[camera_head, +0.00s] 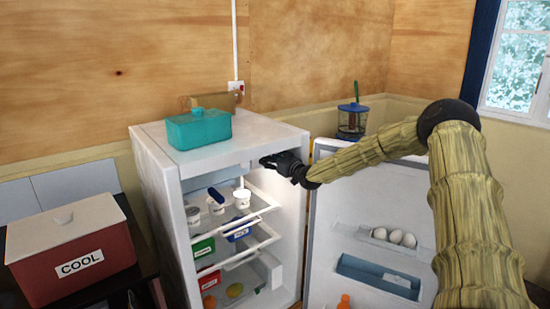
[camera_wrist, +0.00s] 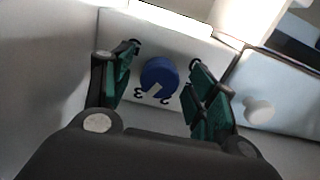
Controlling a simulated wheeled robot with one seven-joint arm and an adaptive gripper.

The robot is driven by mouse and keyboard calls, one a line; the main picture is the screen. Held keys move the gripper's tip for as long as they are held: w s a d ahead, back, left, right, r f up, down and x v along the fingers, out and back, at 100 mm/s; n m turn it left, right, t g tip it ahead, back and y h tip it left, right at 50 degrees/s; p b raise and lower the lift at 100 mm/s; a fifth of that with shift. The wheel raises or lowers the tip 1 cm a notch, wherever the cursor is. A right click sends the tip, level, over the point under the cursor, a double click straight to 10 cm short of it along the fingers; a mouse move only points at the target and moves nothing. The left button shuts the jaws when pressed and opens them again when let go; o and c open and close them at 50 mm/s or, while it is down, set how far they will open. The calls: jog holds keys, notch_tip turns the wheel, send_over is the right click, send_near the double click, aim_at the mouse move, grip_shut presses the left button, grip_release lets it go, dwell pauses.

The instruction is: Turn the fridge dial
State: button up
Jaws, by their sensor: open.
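The fridge (camera_head: 158,190) stands with its door (camera_head: 327,262) open to the right. In the wrist view the blue round dial (camera_wrist: 159,76) sits on a white panel inside it, with a pale notch and the numbers 2 and 3 near its lower edge. My gripper (camera_head: 270,161) reaches into the upper part of the fridge opening. In the wrist view my gripper (camera_wrist: 163,82) is open, with one green-padded finger on each side of the dial and visible gaps between. The dial is hidden in the head view.
A white round knob (camera_wrist: 259,111) is right of the dial. Fridge shelves (camera_head: 262,210) hold jars and boxes. A teal box (camera_head: 198,130) sits on top. The door holds eggs (camera_head: 395,236) and a blue tray (camera_head: 375,276).

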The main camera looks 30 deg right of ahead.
jog(key=c, duration=1)
jog(key=shift+d+r, duration=0.15)
jog(key=shift+d, duration=0.05)
jog(key=shift+c, duration=0.2)
jog(key=shift+f, duration=0.2)
jog(key=shift+s+a+f, duration=0.1)
jog(key=shift+a+f, duration=0.05)
jog(key=shift+f, duration=0.05)
jog(key=o, duration=1)
jog(key=shift+o, duration=0.2)
jog(key=shift+r, duration=0.2)
